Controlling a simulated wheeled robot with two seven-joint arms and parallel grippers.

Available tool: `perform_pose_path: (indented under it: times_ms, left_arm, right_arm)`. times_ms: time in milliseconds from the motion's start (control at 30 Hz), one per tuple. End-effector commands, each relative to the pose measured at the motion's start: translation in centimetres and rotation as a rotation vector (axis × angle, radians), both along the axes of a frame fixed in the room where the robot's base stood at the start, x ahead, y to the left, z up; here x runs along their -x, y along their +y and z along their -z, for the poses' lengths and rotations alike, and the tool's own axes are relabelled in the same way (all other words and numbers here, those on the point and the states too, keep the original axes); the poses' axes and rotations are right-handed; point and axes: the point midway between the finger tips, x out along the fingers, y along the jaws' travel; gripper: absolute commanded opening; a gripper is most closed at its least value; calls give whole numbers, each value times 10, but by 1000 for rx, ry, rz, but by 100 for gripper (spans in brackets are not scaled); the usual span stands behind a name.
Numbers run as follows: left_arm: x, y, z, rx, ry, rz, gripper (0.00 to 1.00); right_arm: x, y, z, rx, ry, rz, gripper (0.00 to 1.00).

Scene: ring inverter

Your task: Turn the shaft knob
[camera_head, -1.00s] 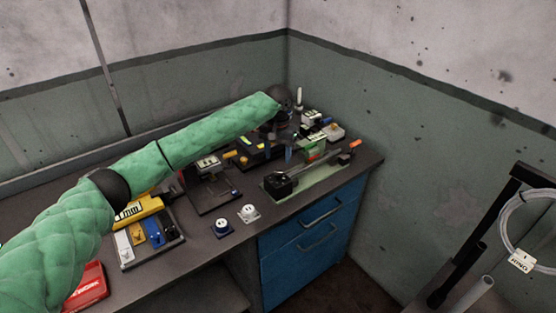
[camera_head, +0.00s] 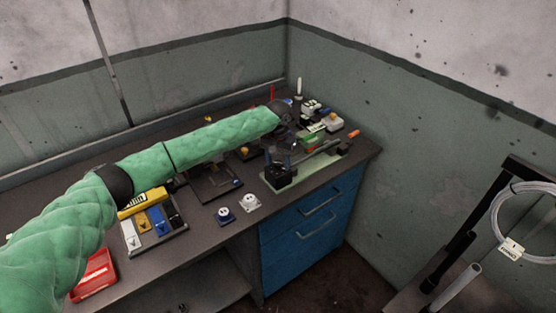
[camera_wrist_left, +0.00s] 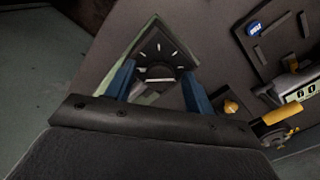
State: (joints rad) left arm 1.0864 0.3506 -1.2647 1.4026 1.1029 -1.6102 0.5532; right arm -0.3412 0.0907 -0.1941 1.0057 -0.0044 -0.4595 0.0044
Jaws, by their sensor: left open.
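A dark dial with white marks and a bar-like knob (camera_wrist_left: 158,73) in its middle shows in the left wrist view. The dial is on a black block (camera_head: 279,178) that stands on a pale green plate (camera_head: 317,171) at the front right of the bench. My left gripper (camera_wrist_left: 158,88) is open, with its two blue fingers on either side of the knob. I cannot tell whether they touch it. In the head view the gripper (camera_head: 284,158) is over the block and hides part of it. My right gripper is not in view.
A tray of coloured pieces (camera_head: 178,229) and a red box (camera_head: 94,275) lie at left.

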Motion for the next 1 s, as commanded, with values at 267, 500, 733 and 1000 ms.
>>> perform_pose_path:
  times_ms: [267,500,733,1000]
  left_arm:
    - [0,0,0,0,0,0,28]
    - [0,0,0,0,0,2,9]
    - [0,0,-1,1,0,53,9]
    - [0,0,-1,1,2,231,9]
  right_arm:
    - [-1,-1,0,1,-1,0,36]
    - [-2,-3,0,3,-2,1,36]
    - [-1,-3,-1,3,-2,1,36]
    - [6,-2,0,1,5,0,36]
